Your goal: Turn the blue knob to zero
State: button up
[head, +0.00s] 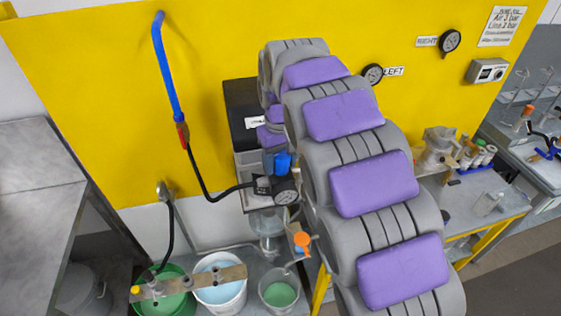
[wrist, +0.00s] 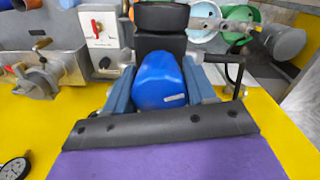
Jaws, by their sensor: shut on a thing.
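The blue knob (head: 283,161) shows in the head view just below the end of my arm, on the unit beside the yellow panel. In the wrist view the blue knob (wrist: 160,82) is large and rounded, with a small pale label. My gripper (wrist: 158,72) has one finger on each side of it and is shut on it. In the head view my gripper (head: 273,150) is partly hidden behind my arm links. The knob's scale or zero mark cannot be made out.
A dial gauge (head: 287,192) sits just below the knob. A black hose (head: 205,194) with a blue wand (head: 166,70) hangs left. The yellow panel (head: 90,95) is close behind.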

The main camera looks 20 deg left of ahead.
jog(key=shift+r+n, duration=0.15)
jog(key=shift+n, duration=0.75)
jog(key=o, duration=1)
jog(key=shift+w+a+f, duration=0.1)
jog(key=shift+a+f, duration=0.1)
jog(key=shift+d, duration=0.1)
jog(key=shift+r, duration=0.5)
notch_tip(320, 180, up, 16)
jog(key=p, duration=0.7)
jog(key=shift+r, duration=0.2)
